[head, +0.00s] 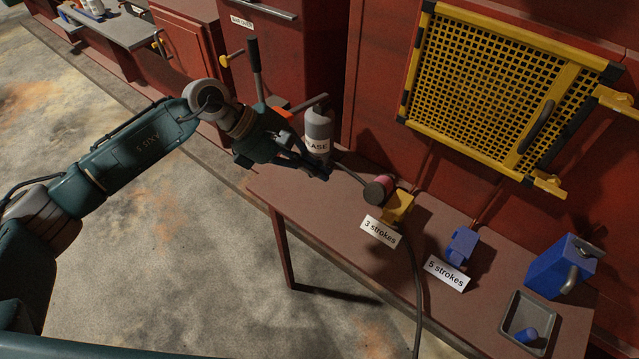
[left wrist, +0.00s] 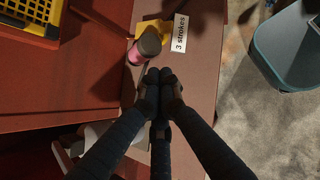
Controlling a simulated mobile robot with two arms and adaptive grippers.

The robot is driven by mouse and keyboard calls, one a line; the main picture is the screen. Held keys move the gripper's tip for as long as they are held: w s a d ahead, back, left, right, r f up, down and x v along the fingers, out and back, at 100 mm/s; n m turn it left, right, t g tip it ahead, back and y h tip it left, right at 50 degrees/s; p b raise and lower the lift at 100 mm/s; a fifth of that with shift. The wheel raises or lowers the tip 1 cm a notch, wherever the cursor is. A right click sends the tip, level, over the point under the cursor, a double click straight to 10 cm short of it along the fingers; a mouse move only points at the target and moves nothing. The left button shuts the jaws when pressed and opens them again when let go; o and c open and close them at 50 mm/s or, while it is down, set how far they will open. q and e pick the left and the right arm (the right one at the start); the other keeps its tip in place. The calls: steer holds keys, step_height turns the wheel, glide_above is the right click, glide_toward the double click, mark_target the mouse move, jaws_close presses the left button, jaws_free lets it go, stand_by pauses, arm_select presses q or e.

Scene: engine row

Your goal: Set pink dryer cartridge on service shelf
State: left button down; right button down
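The pink cartridge (head: 387,181) with a dark round end lies beside a yellow block (head: 399,207) on the brown bench (head: 330,215). In the left wrist view the pink cartridge (left wrist: 134,55) shows just past my fingertips, at their upper left. My left gripper (head: 322,174) is above the bench, left of the cartridge and apart from it. Its fingertips (left wrist: 160,78) are drawn together with nothing between them. My right gripper is in neither view. Which surface is the service shelf, I cannot tell; a grey shelf (head: 112,30) stands at the far upper left.
A grey bottle (head: 318,130) stands behind my left gripper. Cards "3 strokes" (head: 380,231) and "5 strokes" (head: 446,274), a blue block (head: 461,246), a blue can (head: 560,267) and a grey tray (head: 507,322) are further right. A yellow grille (head: 495,90) hangs above. A dark hose crosses the bench.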

arm_select(q)
step_height(320, 180, down, 7)
steer(key=p, duration=0.1)
steer(key=c, duration=1)
jaws_free()
steer(key=shift+f, duration=0.1)
steer(key=shift+a, duration=0.1)
